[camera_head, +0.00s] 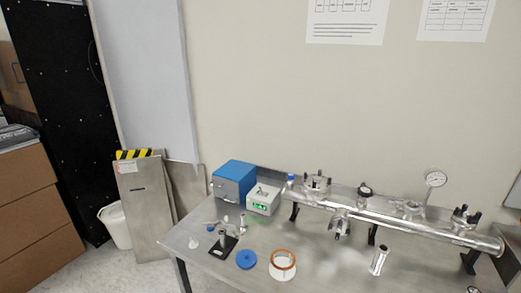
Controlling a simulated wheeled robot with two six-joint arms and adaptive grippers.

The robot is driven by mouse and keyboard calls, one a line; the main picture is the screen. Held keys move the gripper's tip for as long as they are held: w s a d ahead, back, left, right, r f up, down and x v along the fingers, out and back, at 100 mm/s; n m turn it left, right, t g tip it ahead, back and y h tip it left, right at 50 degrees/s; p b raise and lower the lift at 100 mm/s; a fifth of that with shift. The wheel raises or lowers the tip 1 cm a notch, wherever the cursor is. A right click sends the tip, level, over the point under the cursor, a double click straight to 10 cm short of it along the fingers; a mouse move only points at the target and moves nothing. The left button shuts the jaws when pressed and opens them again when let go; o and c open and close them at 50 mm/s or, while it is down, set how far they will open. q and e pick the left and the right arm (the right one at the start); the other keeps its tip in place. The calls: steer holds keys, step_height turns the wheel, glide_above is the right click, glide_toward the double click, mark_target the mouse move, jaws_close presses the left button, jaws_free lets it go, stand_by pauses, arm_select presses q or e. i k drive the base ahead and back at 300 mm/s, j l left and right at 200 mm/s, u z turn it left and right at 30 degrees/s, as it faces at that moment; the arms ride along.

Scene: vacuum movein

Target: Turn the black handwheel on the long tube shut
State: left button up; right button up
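A long shiny metal tube (410,226) runs along the back right of the steel table (215,266) on dark stands. A small black handwheel (365,189) sits on top of a short neck near the tube's middle. Its turn position is too small to tell. Flanges with dark clamp knobs stand on the tube to the left (318,183) and right (463,217) of it, and another faces forward (340,226). Neither of my grippers shows in this view.
A round gauge (435,178) rises behind the tube. A blue box (233,181), a grey unit with a green display (263,200), a blue disc (246,259), an orange-rimmed ring (283,262) and a metal cylinder (379,261) stand on the table. Metal panels (145,205) lean at left.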

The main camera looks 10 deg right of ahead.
mark_target(365, 192)
steer(key=k+l+z, duration=0.1)
steer(key=z, duration=0.3)
steer(key=k+l+z, duration=0.1)
steer(key=l+z, duration=0.45)
steer(key=z, duration=0.2)
steer(key=l+z, duration=0.35)
steer(key=k+j, duration=0.05)
steer(key=j, duration=0.05)
